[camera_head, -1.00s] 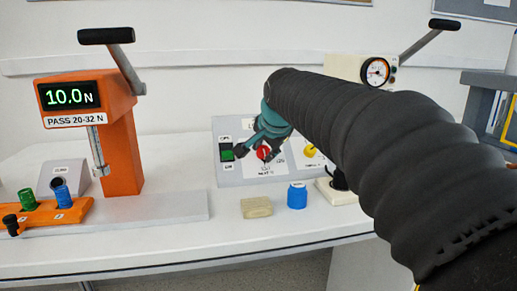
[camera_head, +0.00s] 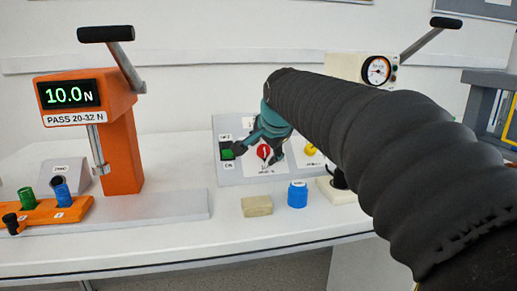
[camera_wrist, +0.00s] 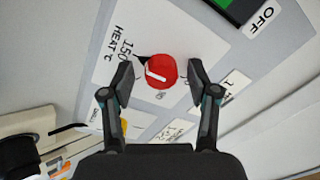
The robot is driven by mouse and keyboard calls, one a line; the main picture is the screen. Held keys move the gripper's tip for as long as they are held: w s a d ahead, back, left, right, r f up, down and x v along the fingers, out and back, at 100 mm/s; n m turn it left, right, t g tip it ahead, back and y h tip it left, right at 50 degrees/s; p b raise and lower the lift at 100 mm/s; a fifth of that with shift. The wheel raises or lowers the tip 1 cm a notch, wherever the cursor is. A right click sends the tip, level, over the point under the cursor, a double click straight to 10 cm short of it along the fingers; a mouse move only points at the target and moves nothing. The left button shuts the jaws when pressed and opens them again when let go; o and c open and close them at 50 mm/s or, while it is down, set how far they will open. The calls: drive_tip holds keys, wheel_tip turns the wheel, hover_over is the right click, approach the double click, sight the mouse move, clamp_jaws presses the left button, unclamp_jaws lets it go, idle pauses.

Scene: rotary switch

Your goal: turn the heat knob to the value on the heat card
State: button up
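The red heat knob (camera_wrist: 160,71) has a white pointer line and sits on a white plate (camera_wrist: 128,22) printed "150" and "HEAT °C". In the head view the knob (camera_head: 263,152) is on the sloped grey panel (camera_head: 228,176). My gripper (camera_wrist: 160,84) is open, with one finger on each side of the knob. A gap shows between each fingertip and the knob, and I cannot tell whether the tips reach its depth. In the head view my gripper (camera_head: 258,154) partly covers the panel. I cannot identify the heat card or read its value.
A green switch (camera_head: 227,154) is left of the knob and a yellow knob (camera_head: 312,149) right. A tan block (camera_head: 257,206) and blue cylinder (camera_head: 297,194) stand in front. An orange press (camera_head: 120,140) is at left, a gauge press (camera_head: 345,66) at right.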

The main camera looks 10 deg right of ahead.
drive_tip(key=v, duration=1.2)
